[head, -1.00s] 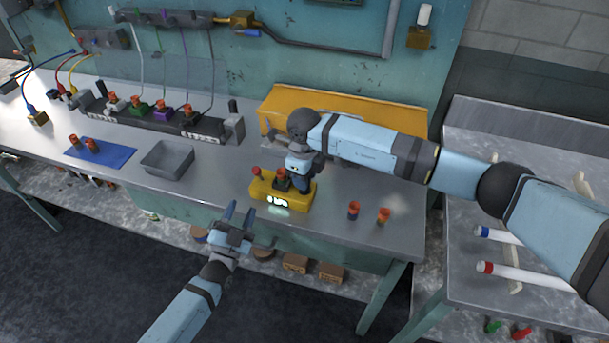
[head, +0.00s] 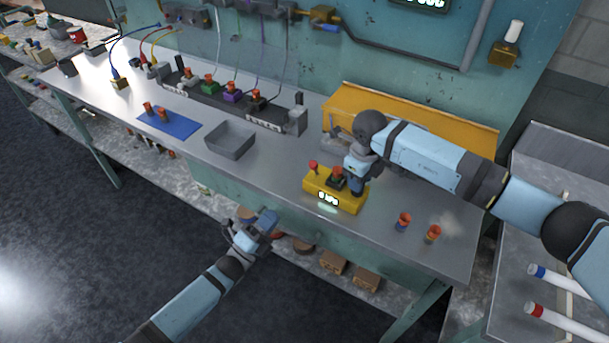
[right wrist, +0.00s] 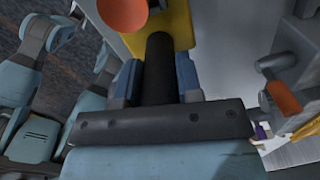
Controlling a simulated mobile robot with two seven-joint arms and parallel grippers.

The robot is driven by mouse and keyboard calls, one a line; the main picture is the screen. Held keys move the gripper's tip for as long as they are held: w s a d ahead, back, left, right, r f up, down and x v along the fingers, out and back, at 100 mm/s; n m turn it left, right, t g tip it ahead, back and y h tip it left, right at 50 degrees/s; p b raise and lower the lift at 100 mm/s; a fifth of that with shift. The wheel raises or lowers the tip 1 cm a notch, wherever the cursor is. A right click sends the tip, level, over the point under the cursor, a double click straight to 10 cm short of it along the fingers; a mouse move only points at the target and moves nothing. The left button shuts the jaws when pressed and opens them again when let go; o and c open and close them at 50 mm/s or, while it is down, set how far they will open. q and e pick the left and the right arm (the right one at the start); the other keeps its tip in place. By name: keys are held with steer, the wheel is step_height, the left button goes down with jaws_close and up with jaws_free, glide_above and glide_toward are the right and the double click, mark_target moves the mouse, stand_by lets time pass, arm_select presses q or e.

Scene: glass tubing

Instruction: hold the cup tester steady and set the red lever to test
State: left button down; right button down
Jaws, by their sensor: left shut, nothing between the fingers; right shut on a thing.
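The yellow cup tester (head: 322,191) stands on the grey bench near its front edge, with a lit display on its front. Its red lever (head: 314,165) stands up at the left end. A dark socket with an orange-red top (head: 338,172) sits beside it. My right gripper (head: 354,187) is at the tester's right end. In the right wrist view, its blue fingers (right wrist: 157,82) are shut on a black post above the yellow body (right wrist: 181,25). My left gripper (head: 268,222) is shut and empty, off the bench's front edge, left of and below the tester, apart from the lever.
Two orange-topped cups (head: 403,221) stand right of the tester. A grey tray (head: 230,141), a blue mat (head: 178,124) with two cups and a black rack (head: 225,106) with cables lie to the left. A yellow bin (head: 430,112) is behind. The bench between tray and tester is clear.

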mark_target(310, 164)
arm_select(q)
steer(key=shift+r, duration=0.1)
steer(key=x, duration=1.4)
steer(key=shift+w, duration=0.1)
steer(key=shift+w+d+r+n+g+y, duration=0.1)
steer(key=shift+r+n+g+y, duration=0.1)
steer(key=shift+g+y, duration=0.35)
steer(key=shift+w+d+r+n+g+y, duration=0.1)
steer(key=shift+r+n+g+y, duration=0.1)
steer(key=shift+g+y, duration=0.3)
steer(key=shift+w+d+r, duration=0.45)
steer(key=shift+w+r, duration=0.1)
steer(key=shift+w, duration=0.3)
steer(key=shift+s+a, duration=0.1)
steer(key=shift+s, duration=0.05)
steer(key=s+a+r, duration=0.4)
steer(key=s+a, duration=0.4)
steer(key=s, duration=0.2)
steer(key=shift+a+r, duration=0.2)
steer(key=shift+r, duration=0.05)
